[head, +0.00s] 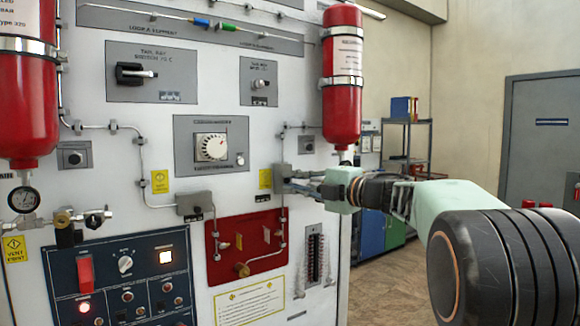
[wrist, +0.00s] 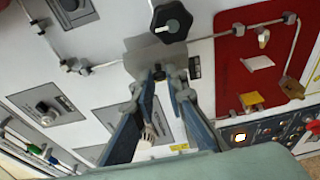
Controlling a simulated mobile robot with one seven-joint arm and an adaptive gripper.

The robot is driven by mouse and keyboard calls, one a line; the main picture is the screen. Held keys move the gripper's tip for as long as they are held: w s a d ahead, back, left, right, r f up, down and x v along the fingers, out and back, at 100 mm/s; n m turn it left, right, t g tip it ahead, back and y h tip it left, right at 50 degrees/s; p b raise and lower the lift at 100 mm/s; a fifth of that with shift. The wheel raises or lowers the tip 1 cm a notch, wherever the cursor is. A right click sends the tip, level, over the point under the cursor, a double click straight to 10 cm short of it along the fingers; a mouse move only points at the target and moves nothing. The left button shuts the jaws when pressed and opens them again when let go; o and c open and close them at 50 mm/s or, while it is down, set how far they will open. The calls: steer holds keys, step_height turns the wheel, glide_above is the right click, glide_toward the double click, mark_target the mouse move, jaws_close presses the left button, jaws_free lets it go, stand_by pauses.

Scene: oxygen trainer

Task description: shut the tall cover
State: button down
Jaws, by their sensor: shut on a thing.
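The tall cover appears to be the upright red flap (head: 85,275) on the blue switch panel at the lower left of the head view. I cannot tell how far it is raised. A red part (wrist: 312,127) at the right edge of the wrist view looks like the same flap. My gripper (head: 300,184) is up and to the right of it, at a grey block (head: 283,177) on the pipe. In the wrist view, my gripper (wrist: 165,75) has its fingertips closed together on a small dark part at the grey plate (wrist: 150,62). The gripped part is mostly hidden.
A red recessed plate (head: 245,262) with pipes lies between my gripper and the blue panel (head: 125,300). A red cylinder (head: 341,90) hangs just above my wrist. A black knob (wrist: 171,20) stands out beyond the fingertips. Open floor (head: 375,275) lies right of the cabinet.

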steer(key=g+p, duration=0.1)
steer(key=w+n+y+p, duration=0.1)
steer(key=p, duration=0.1)
steer(key=shift+d+r+n+g+y, duration=0.25)
steer(key=shift+d+n+g+y, duration=0.05)
steer(key=shift+d+g, duration=0.1)
steer(key=shift+f, duration=0.1)
steer(key=c, duration=1.9)
jaws_free()
steer(key=shift+f, duration=0.1)
steer(key=shift+c, duration=0.2)
steer(key=shift+s, duration=0.1)
steer(key=v, duration=1.2)
